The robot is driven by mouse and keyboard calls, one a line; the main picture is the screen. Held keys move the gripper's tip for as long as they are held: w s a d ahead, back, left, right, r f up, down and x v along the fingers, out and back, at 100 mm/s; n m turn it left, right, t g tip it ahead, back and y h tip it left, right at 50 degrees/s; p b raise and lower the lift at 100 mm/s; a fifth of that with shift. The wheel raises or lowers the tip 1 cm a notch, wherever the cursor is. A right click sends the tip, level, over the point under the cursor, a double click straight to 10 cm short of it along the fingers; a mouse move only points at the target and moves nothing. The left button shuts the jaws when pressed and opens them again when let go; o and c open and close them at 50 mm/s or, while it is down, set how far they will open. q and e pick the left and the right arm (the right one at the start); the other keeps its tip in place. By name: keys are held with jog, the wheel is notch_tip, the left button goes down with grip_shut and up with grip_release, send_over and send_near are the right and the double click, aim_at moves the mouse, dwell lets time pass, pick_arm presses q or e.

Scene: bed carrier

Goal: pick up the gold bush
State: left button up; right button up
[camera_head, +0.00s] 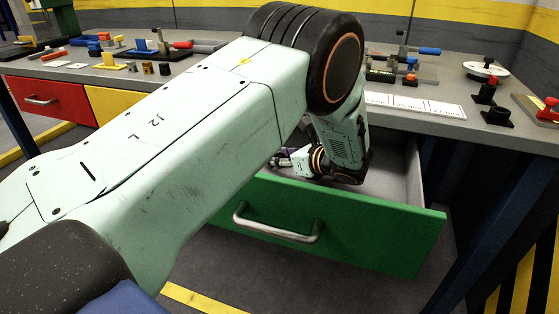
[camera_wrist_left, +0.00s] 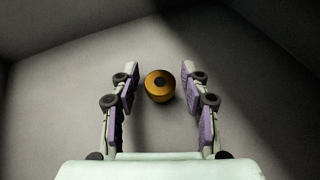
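The gold bush (camera_wrist_left: 159,86) is a short gold cylinder with a dark hole in its middle. In the left wrist view it rests on the grey floor of the drawer, between and slightly beyond the fingertips of my left gripper (camera_wrist_left: 159,78). The fingers are spread on either side of it, with a gap on both sides. In the head view my left gripper (camera_head: 283,160) is low inside the open green drawer (camera_head: 385,235), partly hidden by my arm. The bush is hidden in that view. My right gripper is not in view.
A grey workbench (camera_head: 455,100) above the drawer holds many small parts and tools. A red drawer (camera_head: 45,98) and a yellow drawer (camera_head: 110,104) are at the left. The green drawer's walls surround my gripper. Its floor around the bush is clear in the wrist view.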

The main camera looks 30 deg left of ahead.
pick_arm(q)
grip_shut()
dwell(0.4)
